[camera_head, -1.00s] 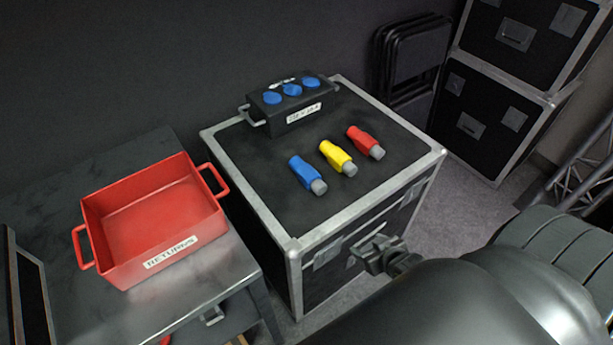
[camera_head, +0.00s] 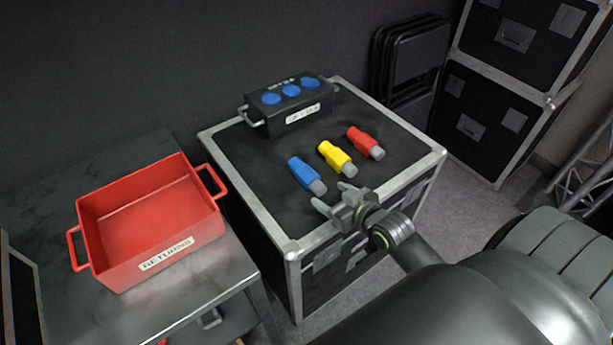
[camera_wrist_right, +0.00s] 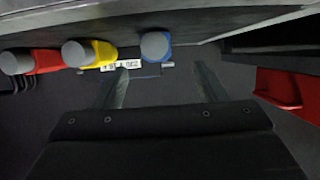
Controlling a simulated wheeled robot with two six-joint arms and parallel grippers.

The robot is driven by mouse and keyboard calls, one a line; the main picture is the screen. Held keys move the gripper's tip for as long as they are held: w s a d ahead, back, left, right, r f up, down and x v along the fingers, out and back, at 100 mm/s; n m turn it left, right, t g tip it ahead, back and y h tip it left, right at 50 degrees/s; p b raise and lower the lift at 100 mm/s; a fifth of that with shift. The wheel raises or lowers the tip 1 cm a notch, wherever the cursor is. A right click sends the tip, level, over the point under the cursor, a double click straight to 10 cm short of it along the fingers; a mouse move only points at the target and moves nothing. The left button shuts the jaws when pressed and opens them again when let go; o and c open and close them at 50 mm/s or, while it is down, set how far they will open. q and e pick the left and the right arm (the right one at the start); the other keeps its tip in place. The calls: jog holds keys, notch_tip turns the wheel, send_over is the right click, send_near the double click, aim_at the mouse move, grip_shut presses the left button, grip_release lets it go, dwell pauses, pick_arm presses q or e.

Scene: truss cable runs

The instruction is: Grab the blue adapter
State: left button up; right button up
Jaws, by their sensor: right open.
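The blue adapter (camera_head: 305,174), with a grey end, lies on the black top of the flight case (camera_head: 262,200), left of the yellow adapter (camera_head: 335,156) and red adapter (camera_head: 365,142). My right gripper (camera_head: 331,195) is open and empty at the case's front edge, just in front of the blue adapter's grey end and apart from it. In the right wrist view, the blue adapter (camera_wrist_right: 157,45) shows end-on, beyond and between the two spread fingers (camera_wrist_right: 162,78). My left gripper is in neither view.
A black box (camera_head: 291,106) with blue round sockets stands at the back of the case. A red bin (camera_head: 150,232) labelled RETURNS sits on the table (camera_head: 205,285) at left. More flight cases (camera_head: 490,115) and folded chairs (camera_head: 410,65) stand at the back right.

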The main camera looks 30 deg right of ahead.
aim_at(314, 183)
jog(key=x, duration=0.3)
jog(key=shift+w+f, duration=0.15)
jog(key=shift+w, duration=0.2)
jog(key=shift+d+x, duration=0.1)
jog(key=shift+x, duration=1.3)
jog(key=shift+d+x, duration=0.15)
jog(key=shift+x, duration=1.2)
jog(key=shift+f, duration=0.1)
jog(key=c, duration=1.2)
